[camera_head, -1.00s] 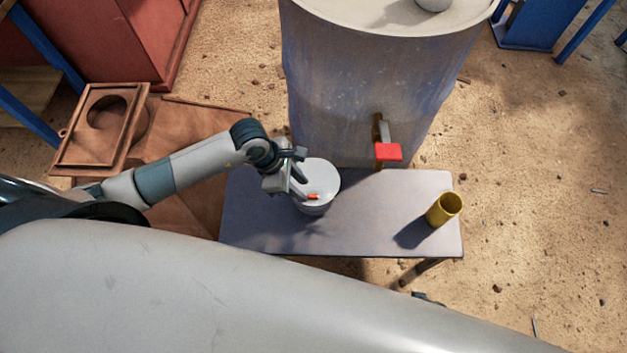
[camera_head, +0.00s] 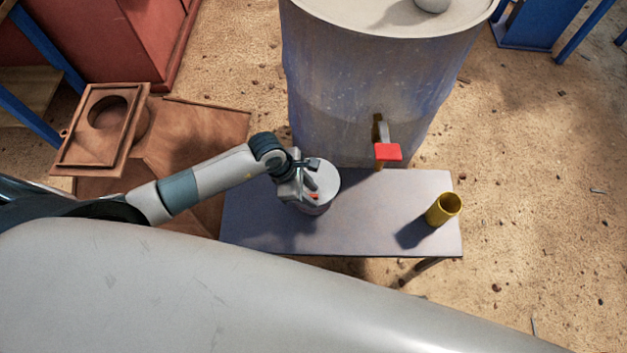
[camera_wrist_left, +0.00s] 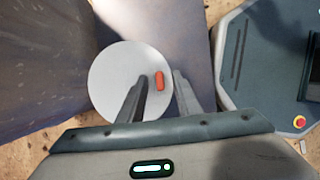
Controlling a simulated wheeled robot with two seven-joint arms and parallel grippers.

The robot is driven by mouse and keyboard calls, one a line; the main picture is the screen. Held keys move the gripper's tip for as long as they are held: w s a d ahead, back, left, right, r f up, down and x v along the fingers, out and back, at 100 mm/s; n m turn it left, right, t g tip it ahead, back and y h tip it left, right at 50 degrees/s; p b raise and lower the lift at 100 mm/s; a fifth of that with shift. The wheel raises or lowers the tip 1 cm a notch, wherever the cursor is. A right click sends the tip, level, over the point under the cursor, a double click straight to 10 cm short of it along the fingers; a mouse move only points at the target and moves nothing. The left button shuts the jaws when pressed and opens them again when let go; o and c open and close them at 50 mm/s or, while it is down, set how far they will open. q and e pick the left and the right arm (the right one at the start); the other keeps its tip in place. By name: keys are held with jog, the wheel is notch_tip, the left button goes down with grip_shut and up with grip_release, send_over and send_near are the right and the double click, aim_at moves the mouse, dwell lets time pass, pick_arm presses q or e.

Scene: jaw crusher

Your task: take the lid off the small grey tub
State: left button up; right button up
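The small grey tub (camera_head: 318,208) stands on the left half of the grey table, its pale round lid (camera_head: 327,175) on top. The lid also shows in the left wrist view (camera_wrist_left: 108,82), with a small orange-red grip (camera_wrist_left: 159,80) on it. My left gripper (camera_head: 315,181) is over the tub, partly covering the lid. In the left wrist view its two fingers (camera_wrist_left: 160,76) are apart, with the orange-red grip between their tips; whether they touch the lid I cannot tell. My right gripper is not in view.
A large blue-grey drum (camera_head: 350,90) with a red-handled tap (camera_head: 388,152) stands behind the table (camera_head: 370,220). A yellow cup (camera_head: 443,210) stands at the table's right end. A brown frame with a round hole (camera_head: 100,130) lies at left. The table's middle is clear.

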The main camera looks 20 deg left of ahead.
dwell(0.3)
pick_arm(q)
grip_shut()
jog(key=shift+r, duration=0.1)
notch_tip(320, 180, up, 10)
dwell(0.7)
dwell(0.3)
